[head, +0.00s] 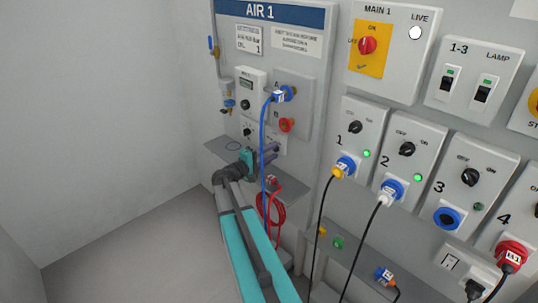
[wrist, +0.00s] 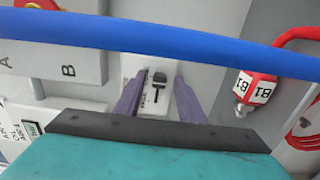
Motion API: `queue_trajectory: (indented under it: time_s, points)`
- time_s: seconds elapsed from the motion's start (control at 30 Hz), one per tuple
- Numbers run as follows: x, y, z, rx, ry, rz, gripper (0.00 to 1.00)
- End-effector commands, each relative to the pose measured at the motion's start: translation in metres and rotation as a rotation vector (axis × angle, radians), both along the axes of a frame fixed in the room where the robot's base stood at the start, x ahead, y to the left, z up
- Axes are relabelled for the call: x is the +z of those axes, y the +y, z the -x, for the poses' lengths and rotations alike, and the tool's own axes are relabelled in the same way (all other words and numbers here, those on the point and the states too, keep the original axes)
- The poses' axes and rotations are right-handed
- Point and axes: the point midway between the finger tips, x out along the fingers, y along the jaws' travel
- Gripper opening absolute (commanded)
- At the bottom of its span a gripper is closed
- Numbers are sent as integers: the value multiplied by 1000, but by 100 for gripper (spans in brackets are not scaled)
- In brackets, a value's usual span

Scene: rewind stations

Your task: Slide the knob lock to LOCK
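The knob lock looks to be the small black slider (wrist: 159,79) on a white plate in the wrist view. Its dark head sits at the upper end of a short slot in that picture; its lettering is too small to read. My gripper (wrist: 163,80) is open, its two purple fingers either side of the slider, with a gap on both sides. I cannot tell whether the fingertips touch the plate. In the head view my gripper (head: 268,152) is low at the AIR 1 panel (head: 306,68), and the slider is not clearly visible there, probably hidden by it.
A blue hose (head: 263,140) hangs beside my gripper and crosses the wrist view (wrist: 160,40) above the fingers. A grey shelf (head: 290,190) lies below my gripper. Cabled sockets stand further right.

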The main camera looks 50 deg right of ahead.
Motion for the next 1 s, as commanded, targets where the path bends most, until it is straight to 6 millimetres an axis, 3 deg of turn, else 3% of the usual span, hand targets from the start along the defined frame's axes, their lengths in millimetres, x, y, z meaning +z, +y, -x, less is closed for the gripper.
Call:
queue_trajectory:
  time_s: [0.27, 0.8, 1.0]
  points:
    - [-1, 23, -2, 2, 0, 0, 36]
    - [-1, 106, -8, 1, 1, 0, 36]
    - [-1, 128, -10, 0, 1, -1, 36]
